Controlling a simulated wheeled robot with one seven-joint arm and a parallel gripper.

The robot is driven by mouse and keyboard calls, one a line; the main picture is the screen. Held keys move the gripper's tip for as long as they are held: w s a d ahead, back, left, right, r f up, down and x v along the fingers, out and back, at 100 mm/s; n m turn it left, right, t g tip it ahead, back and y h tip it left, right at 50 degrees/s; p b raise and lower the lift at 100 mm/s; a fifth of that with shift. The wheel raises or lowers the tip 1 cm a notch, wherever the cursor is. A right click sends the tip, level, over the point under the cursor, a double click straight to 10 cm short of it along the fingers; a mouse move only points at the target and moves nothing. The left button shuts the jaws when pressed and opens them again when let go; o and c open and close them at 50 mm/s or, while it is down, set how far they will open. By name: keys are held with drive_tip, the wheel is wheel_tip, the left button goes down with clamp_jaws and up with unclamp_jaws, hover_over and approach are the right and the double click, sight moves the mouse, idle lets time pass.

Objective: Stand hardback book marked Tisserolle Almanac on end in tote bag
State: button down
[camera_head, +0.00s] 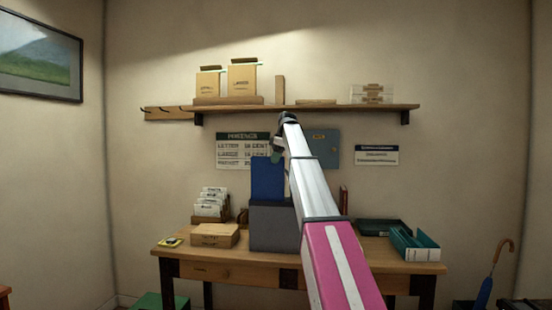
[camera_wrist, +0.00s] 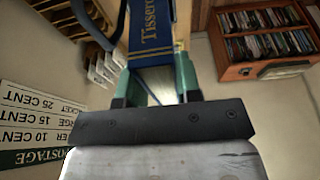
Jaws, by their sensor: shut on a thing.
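The blue hardback book (camera_head: 268,180) hangs upright over the grey tote bag (camera_head: 273,230) on the desk. Its spine with gold lettering starting "Tissero" shows in the wrist view (camera_wrist: 152,35). My gripper (camera_head: 276,156) is shut on the upper end of the book, with its green fingers on either side of the spine in the wrist view (camera_wrist: 156,78). The book's lower edge meets the bag's top edge in the head view; I cannot tell whether any of it is inside. The bag's opening is hidden.
On the desk (camera_head: 220,268), a cardboard box (camera_head: 214,235) and a letter rack (camera_head: 210,207) stand left of the bag. A dark tray (camera_head: 384,227) and teal file box (camera_head: 414,245) stand right. A wall shelf (camera_head: 330,107) with boxes runs above.

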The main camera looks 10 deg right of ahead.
sight(276, 188)
drive_tip(key=shift+f, duration=0.75)
drive_tip(key=shift+f, duration=0.25)
drive_tip(key=shift+f, duration=1.25)
drive_tip(key=shift+f, duration=0.1)
drive_tip(key=shift+f, duration=1.2)
drive_tip(key=shift+f, duration=0.45)
drive_tip(key=shift+f, duration=1.2)
drive_tip(key=shift+f, duration=0.3)
drive_tip(key=shift+f, duration=1.25)
